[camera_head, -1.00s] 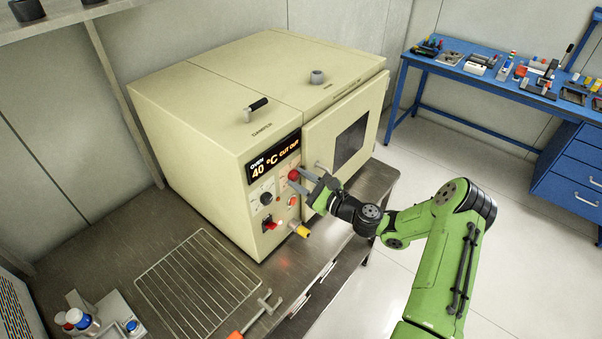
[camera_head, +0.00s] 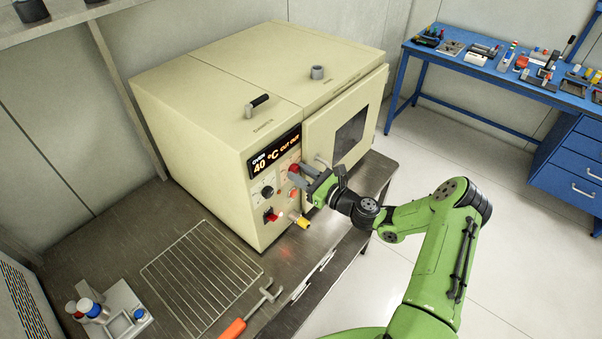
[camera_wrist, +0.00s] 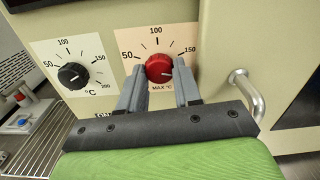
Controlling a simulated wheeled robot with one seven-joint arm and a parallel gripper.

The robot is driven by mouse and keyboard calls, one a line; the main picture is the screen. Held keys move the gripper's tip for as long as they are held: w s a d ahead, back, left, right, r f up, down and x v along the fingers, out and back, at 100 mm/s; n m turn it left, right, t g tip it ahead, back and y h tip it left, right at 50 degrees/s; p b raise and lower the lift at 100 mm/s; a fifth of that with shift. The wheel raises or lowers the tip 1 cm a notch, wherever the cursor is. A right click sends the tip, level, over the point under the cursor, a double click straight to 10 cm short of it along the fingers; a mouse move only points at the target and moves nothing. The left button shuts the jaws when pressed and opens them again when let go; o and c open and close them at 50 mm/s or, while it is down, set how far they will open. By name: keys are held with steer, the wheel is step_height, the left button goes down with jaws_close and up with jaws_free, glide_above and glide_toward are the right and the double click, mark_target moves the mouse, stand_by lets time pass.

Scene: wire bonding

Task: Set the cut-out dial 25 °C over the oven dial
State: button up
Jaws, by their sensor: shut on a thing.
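The cut-out dial is a red knob (camera_wrist: 159,68) on the oven's front panel, with a pale scale plate marked 50, 100, 150 and MAX °C. My gripper (camera_wrist: 160,85) is shut on this knob, one finger at each side. In the head view my gripper (camera_head: 306,176) is against the panel and the red knob (camera_head: 294,168) shows just beside it. The red knob's exact setting is hard to read.
The oven (camera_head: 215,110) has a display reading 40 °C CUT OUT. A door handle (camera_wrist: 246,95) stands out right of my gripper. A red switch (camera_head: 272,215) and a yellow plug (camera_head: 303,222) sit below the dials. A wire rack (camera_head: 200,275) lies on the bench.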

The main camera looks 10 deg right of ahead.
steer(key=shift+f, duration=0.25)
steer(key=o, duration=1)
steer(key=shift+r, duration=0.15)
steer(key=shift+o, duration=0.2)
steer(key=b+v, duration=0.2)
steer(key=v, duration=1.4)
